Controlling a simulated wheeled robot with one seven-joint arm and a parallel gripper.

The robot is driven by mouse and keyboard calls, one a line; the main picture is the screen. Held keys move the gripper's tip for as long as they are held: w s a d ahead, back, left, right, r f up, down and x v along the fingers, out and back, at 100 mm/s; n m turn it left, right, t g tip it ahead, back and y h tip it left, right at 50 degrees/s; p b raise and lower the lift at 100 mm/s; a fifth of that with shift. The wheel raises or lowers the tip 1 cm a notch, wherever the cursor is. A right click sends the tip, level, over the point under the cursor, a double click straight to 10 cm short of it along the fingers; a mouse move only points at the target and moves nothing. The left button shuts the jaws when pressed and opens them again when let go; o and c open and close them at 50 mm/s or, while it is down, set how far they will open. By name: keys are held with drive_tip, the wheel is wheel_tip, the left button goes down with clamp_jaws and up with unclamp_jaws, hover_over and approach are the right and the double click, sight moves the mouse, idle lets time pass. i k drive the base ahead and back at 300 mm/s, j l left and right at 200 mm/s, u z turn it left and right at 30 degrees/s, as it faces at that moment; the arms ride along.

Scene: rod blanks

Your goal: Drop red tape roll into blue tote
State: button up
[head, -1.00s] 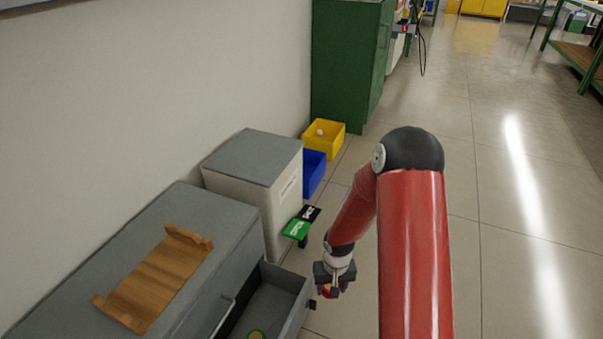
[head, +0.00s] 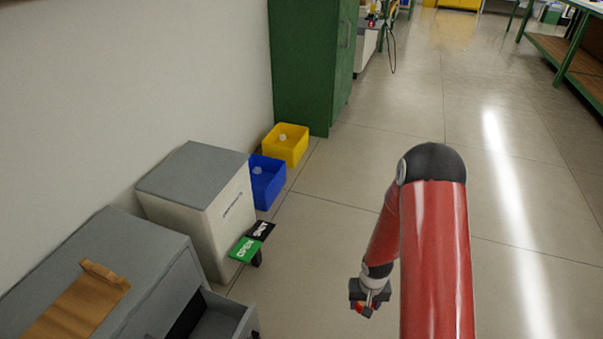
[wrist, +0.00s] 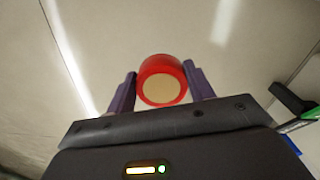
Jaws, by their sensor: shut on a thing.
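My gripper (head: 367,304) is at the lower middle of the head view, above bare floor. It is shut on the red tape roll (wrist: 164,67), which sits between its two fingers in the wrist view. The roll has a red outer face and a tan round middle; only a small bit of red shows in the head view. The blue tote (head: 266,186) stands on the floor by the wall, up and to the left of my gripper and well apart from it. A small pale item (head: 257,170) lies in the tote.
A yellow tote (head: 286,146) stands just behind the blue one, before a green cabinet (head: 312,65). A white bin (head: 205,205) with a grey lid and green and black pedals (head: 250,243) is nearer. A grey cabinet has an open drawer (head: 222,320).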

sight(263, 186)
drive_tip(key=i+l, duration=0.3)
drive_tip(key=i, duration=0.2)
drive_tip(key=i+l, duration=0.3)
drive_tip(key=i, duration=0.2)
drive_tip(key=i+l, duration=0.35)
drive_tip(key=i, duration=0.15)
drive_tip(key=i+j+u, duration=0.1)
drive_tip(key=i+u, duration=0.15)
drive_tip(key=u, duration=0.15)
drive_tip(key=i+u, duration=0.25)
drive_tip(key=u, duration=0.15)
drive_tip(key=i+u, duration=0.25)
drive_tip(key=u, duration=0.15)
drive_tip(key=i+l+u, duration=0.1)
drive_tip(key=i+u, duration=0.15)
drive_tip(key=u, duration=0.2)
drive_tip(key=i+l+u, duration=0.25)
drive_tip(key=u, duration=0.15)
drive_tip(key=i+l+u, duration=0.15)
drive_tip(key=i+u, duration=0.15)
